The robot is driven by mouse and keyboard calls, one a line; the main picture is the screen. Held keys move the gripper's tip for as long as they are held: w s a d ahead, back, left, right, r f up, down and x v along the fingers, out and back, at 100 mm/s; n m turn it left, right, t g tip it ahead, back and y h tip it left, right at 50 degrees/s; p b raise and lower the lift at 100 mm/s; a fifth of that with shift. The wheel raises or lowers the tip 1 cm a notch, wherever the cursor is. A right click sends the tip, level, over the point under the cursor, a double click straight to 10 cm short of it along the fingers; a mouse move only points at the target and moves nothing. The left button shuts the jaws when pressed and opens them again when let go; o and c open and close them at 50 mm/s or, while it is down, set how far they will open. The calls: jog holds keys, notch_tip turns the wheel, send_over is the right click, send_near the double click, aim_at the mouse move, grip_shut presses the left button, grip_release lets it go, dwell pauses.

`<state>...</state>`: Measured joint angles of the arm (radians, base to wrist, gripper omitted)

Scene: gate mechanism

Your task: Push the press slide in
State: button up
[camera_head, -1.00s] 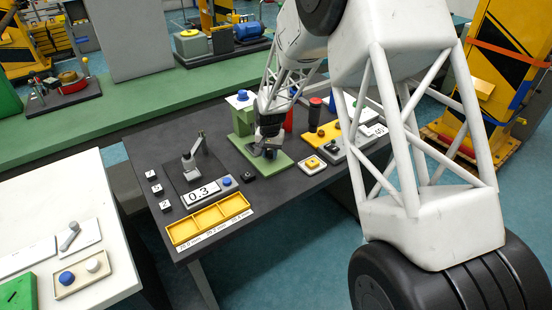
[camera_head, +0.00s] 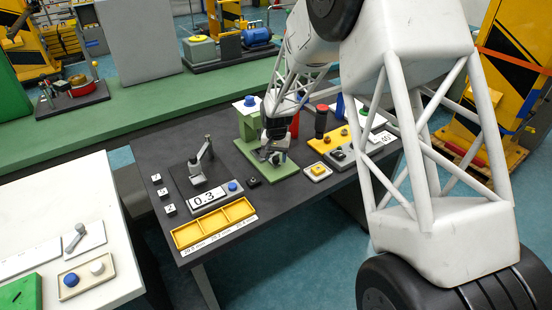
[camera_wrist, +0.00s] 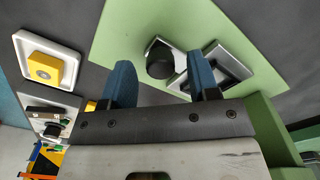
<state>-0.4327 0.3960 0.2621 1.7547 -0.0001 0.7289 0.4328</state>
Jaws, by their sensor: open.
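The press stands on a green base plate (camera_head: 249,150) on the dark table, with a green upright frame behind it. In the wrist view the press slide (camera_wrist: 218,68) is a grey metal piece with a dark recess, lying on the green plate (camera_wrist: 125,28). A black round knob (camera_wrist: 159,60) is at its left end. My gripper (camera_head: 273,157) is low over the plate, at the front of the press. Its two blue fingers (camera_wrist: 160,72) are apart, with the knob between them in the picture. I cannot tell whether they touch it.
A white pad with a yellow button (camera_wrist: 45,67) is left of the plate in the wrist view. A yellow three-part tray (camera_head: 213,223), a 0.3 display (camera_head: 208,197) and a small metal stand (camera_head: 197,175) are left of the press. A red-and-black post rises close on the right.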

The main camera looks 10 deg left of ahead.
jog(key=shift+r, duration=3.3)
jog(key=shift+d, duration=0.1)
jog(key=c, duration=0.5)
jog(key=shift+w+d, duration=0.2)
jog(key=shift+c, duration=1)
jog(key=w+d+n+t, duration=0.2)
jog(key=w+d+r+n+t, duration=0.1)
jog(key=w+d+t, duration=0.1)
jog(key=w+d+n+t, duration=0.1)
jog(key=d+n, duration=0.1)
jog(key=d, duration=0.1)
jog(key=shift+w+d+r+n+t+h, duration=0.1)
jog(key=shift+w+r+n+t+h, duration=0.1)
jog(key=shift+w+n+t+h, duration=0.15)
grip_shut()
jog(key=s+d+n+g+y, duration=0.3)
jog(key=s+n+y, duration=0.5)
jog(key=s+n, duration=0.5)
jog(key=n, duration=0.5)
jog(key=shift+s+f+g, duration=0.25)
jog(key=shift+s+g, duration=0.05)
jog(key=shift+g, duration=0.05)
